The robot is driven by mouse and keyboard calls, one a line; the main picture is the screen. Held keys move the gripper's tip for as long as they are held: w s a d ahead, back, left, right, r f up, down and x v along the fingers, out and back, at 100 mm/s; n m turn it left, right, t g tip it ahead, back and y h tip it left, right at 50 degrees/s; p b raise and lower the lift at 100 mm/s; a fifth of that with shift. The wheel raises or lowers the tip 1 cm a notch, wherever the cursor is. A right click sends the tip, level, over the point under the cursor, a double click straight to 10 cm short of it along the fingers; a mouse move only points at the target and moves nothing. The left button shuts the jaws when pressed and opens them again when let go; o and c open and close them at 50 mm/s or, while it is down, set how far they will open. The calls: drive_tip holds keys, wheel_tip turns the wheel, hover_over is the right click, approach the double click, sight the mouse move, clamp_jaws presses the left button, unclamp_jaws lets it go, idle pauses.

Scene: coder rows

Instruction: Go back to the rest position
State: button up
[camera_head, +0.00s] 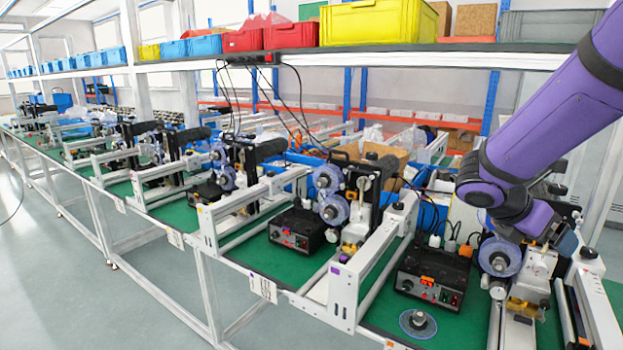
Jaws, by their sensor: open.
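My purple arm comes in from the upper right of the head view, bends at a dark joint and reaches down over the nearest work station. My gripper (568,243) is at the right, at the end of the arm. It is small and partly hidden by the arm's last link, close to the coder machine (535,265) there. I see nothing held in it. I cannot tell from this view whether it touches the machine.
The green bench (382,318) carries a row of coder machines, black control boxes (432,277) and white rail frames (345,290). A loose disc (418,323) lies near the front edge. A shelf above holds a yellow bin (375,22) and red bins (290,36). The floor at left is clear.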

drive_tip(key=s+a+r+m+t+y, duration=0.2)
drive_tip(key=s+a+r+m+y, duration=0.2)
drive_tip(key=s+m, duration=0.4)
drive_tip(key=s+a+r+m+t+y, duration=0.2)
drive_tip(key=s+a+r+m+y, duration=0.2)
drive_tip(key=s+m, duration=0.5)
drive_tip(key=a+m+y, duration=0.2)
drive_tip(key=a+m, duration=0.1)
drive_tip(key=m, duration=0.1)
drive_tip(key=shift+s+r+t, duration=0.15)
drive_tip(key=shift+r+t, duration=0.2)
drive_tip(key=shift+t, duration=0.05)
